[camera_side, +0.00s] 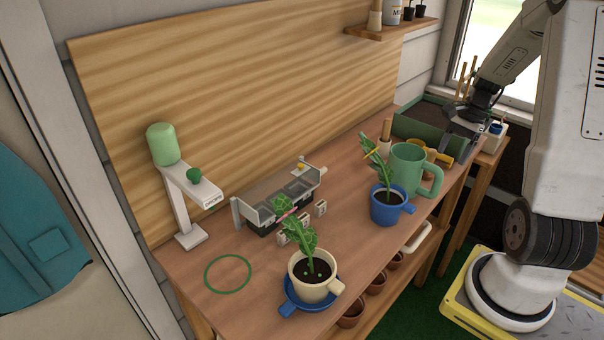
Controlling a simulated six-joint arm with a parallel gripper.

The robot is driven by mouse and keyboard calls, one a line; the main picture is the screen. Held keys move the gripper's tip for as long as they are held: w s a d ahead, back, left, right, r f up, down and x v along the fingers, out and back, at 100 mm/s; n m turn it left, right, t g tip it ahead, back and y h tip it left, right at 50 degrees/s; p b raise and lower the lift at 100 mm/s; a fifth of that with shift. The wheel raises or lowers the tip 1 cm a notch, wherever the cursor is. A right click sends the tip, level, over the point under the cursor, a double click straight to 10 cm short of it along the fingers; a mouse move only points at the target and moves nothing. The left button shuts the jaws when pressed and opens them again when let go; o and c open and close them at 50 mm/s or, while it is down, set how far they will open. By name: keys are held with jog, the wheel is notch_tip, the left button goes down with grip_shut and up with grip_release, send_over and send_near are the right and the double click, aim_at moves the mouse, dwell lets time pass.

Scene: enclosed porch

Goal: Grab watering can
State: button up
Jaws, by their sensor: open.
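A green can-like vessel (407,167) with a big handle on its right stands upright on the workbench. No spout shows on it. A yellow thing (437,154) with a looped part lies just behind it, partly hidden by the green vessel. I cannot tell for sure which of the two is the watering can. My gripper (459,143) points down at the bench's right end, close by the yellow thing. Its jaws are open, with nothing seen held; whether a finger touches the yellow thing is unclear.
A blue pot (387,210) with a plant stands in front of the green vessel. A cream pot (313,285) with a plant sits on a blue saucer (294,305). A green tray (421,131) is behind. The bench (190,275) is clear around the green ring (228,290).

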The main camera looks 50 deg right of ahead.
aim_at(439, 181)
jog(key=shift+f, duration=0.5)
jog(key=shift+f, duration=0.1)
jog(key=shift+x, duration=1.2)
jog(key=shift+a+f, duration=0.1)
jog(key=shift+x, duration=2.45)
grip_shut()
